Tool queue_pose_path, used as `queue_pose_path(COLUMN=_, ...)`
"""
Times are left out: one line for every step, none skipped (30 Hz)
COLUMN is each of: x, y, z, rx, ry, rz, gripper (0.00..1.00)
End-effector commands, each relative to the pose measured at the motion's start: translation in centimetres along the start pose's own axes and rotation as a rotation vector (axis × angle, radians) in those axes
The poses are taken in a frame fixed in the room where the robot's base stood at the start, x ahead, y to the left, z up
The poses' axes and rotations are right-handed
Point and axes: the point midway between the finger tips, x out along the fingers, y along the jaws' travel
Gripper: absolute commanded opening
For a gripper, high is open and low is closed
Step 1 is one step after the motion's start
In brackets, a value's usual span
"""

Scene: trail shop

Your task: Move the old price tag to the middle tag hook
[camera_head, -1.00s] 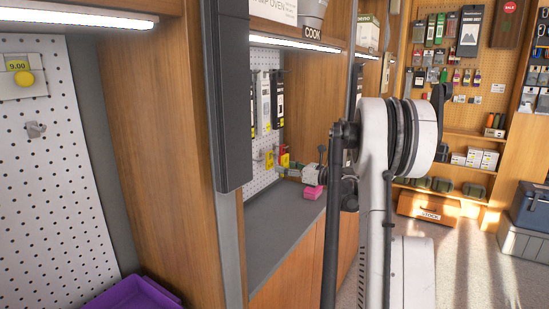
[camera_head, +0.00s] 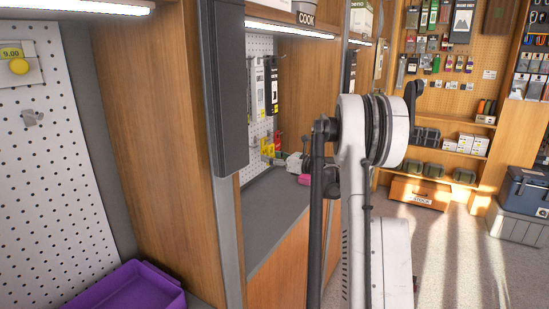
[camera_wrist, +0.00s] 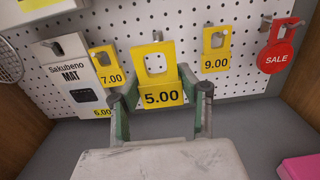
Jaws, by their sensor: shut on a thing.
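My gripper (camera_wrist: 161,98) is shut on a yellow price tag (camera_wrist: 160,72) marked 5.00, in the middle of the wrist view. The tag has a square hole near its top and faces the camera. A grey hook tip (camera_wrist: 157,36) shows at the tag's top edge; whether it passes through the hole or lies behind, I cannot tell. A yellow 7.00 tag (camera_wrist: 108,68) hangs to its left and a 9.00 tag (camera_wrist: 216,50) to its right. In the head view, my arm partly hides the gripper beside the pegboard.
A Sakubeno MAT package (camera_wrist: 75,85) hangs at left, a red SALE tag (camera_wrist: 277,53) at right. A pink item (camera_wrist: 300,167) lies on the grey counter (camera_head: 262,222).

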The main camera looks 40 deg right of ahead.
Motion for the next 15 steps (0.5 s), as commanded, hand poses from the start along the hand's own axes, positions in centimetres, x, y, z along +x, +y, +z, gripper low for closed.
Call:
queue_pose_path(x=0.4, y=0.0, z=0.1, rx=0.0, ry=0.0, rz=0.001, gripper=0.12)
queue_pose_path(x=0.6, y=0.1, z=0.1, rx=0.0, ry=0.0, rz=0.001, gripper=0.12)
queue_pose_path(x=0.8, y=0.1, z=0.1, rx=0.0, ry=0.0, rz=0.002, gripper=0.12)
queue_pose_path(x=0.9, y=0.1, z=0.1, rx=0.0, ry=0.0, rz=0.002, gripper=0.12)
queue_pose_path(x=1.1, y=0.1, z=0.1, rx=0.0, ry=0.0, rz=0.002, gripper=0.12)
queue_pose_path(x=1.3, y=0.1, z=0.1, rx=0.0, ry=0.0, rz=0.001, gripper=0.12)
queue_pose_path(x=1.5, y=0.1, z=0.1, rx=0.0, ry=0.0, rz=0.001, gripper=0.12)
queue_pose_path(x=1.7, y=0.1, z=0.1, rx=0.0, ry=0.0, rz=0.001, gripper=0.12)
queue_pose_path(x=1.9, y=0.0, z=0.1, rx=0.0, ry=0.0, rz=0.001, gripper=0.12)
queue_pose_path(x=2.1, y=0.0, z=0.0, rx=0.0, ry=0.0, rz=0.001, gripper=0.12)
queue_pose_path(x=2.3, y=0.0, z=0.0, rx=0.0, ry=0.0, rz=0.001, gripper=0.12)
queue_pose_path(x=2.6, y=0.0, z=0.0, rx=0.0, ry=0.0, rz=0.001, gripper=0.12)
queue_pose_path(x=2.8, y=0.0, z=0.0, rx=0.0, ry=0.0, rz=0.001, gripper=0.12)
queue_pose_path(x=2.9, y=0.1, z=0.0, rx=0.0, ry=0.0, rz=0.001, gripper=0.12)
queue_pose_path(x=2.9, y=0.0, z=0.0, rx=0.0, ry=0.0, rz=0.0, gripper=0.12)
